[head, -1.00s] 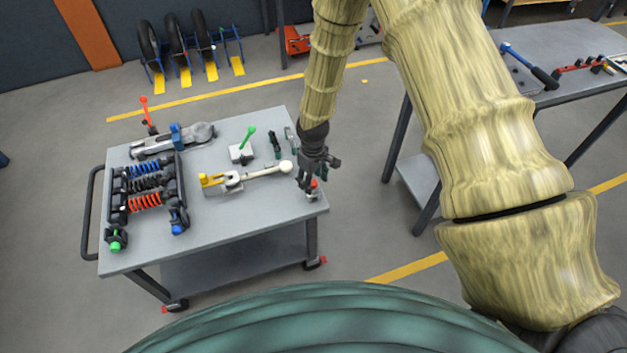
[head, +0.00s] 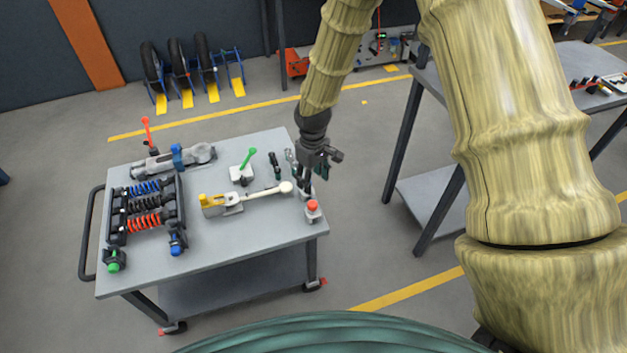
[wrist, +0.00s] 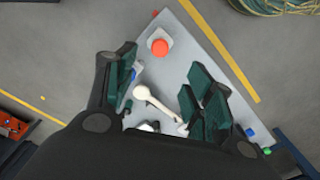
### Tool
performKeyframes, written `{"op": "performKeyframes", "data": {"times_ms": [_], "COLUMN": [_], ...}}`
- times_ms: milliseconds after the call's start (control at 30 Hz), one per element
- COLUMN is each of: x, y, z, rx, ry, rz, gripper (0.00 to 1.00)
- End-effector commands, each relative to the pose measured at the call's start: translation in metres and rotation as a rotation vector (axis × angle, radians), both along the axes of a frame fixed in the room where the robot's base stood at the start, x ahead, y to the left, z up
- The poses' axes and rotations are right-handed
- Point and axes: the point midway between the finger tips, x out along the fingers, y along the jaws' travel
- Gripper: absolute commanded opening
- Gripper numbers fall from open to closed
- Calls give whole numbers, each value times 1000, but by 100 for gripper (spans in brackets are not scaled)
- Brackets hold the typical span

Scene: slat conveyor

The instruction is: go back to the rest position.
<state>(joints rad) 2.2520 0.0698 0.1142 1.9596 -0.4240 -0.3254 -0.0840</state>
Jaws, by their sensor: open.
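My gripper (head: 314,183) hangs at the right edge of the grey cart (head: 240,249) in the head view, fingers pointing down. In the wrist view its dark green finger pads (wrist: 160,95) are spread wide with nothing between them touching. A red-topped button block (head: 312,207) stands at the cart's right corner, just below the gripper in the head view. It also shows in the wrist view (wrist: 159,47), beyond the fingertips. A white rod with a ball end (head: 286,187) and yellow-tipped base lies left of the gripper.
Red, black and blue springs in a rack (head: 145,212), a green lever (head: 247,158) and a grey clamp tool (head: 196,154) sit on the cart. A second grey table (head: 440,195) stands to the right. Floor lies open between them.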

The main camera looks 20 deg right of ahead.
Motion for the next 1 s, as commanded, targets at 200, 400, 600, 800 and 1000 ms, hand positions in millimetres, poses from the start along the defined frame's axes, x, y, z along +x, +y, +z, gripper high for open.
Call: {"op": "performKeyframes", "data": {"times_ms": [200,400,600,800,1000], "x": [0,0,-13,-81,-170], "y": [0,0,2,9,8], "z": [0,0,-15,-81,-141], "rx": [0,0,13,73,107], "ry": [0,0,7,34,44], "rz": [0,0,-15,-113,-259], "gripper": [53,53,53,53,53]}}
